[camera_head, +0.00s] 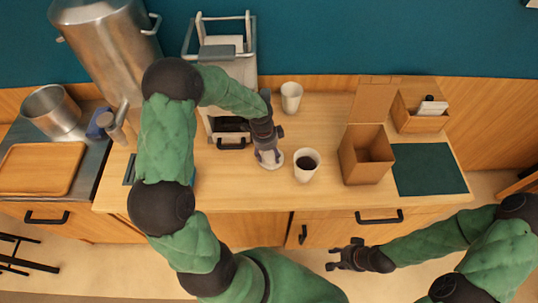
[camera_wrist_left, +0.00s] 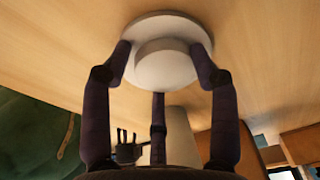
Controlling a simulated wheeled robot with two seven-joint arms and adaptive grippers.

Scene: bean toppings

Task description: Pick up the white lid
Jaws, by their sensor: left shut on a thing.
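The white lid (camera_head: 273,164) is at the middle of the wooden counter, left of the cup with dark liquid. In the left wrist view the round lid (camera_wrist_left: 167,62) sits between the fingers, with its wide rim toward the counter. My left gripper (camera_head: 268,155) points down and is shut on the lid; its fingers press the lid's sides in the left wrist view (camera_wrist_left: 165,65). I cannot tell whether the lid touches the counter. My right gripper (camera_head: 335,258) is open and empty in front of the counter, below its top.
A white cup with dark liquid (camera_head: 306,177) stands close right of the lid. Another white cup (camera_head: 291,91) is behind. A cardboard box (camera_head: 352,165), a dark green mat (camera_head: 413,183) and a wooden holder (camera_head: 405,120) are right. A machine (camera_head: 245,70) stands behind my left arm.

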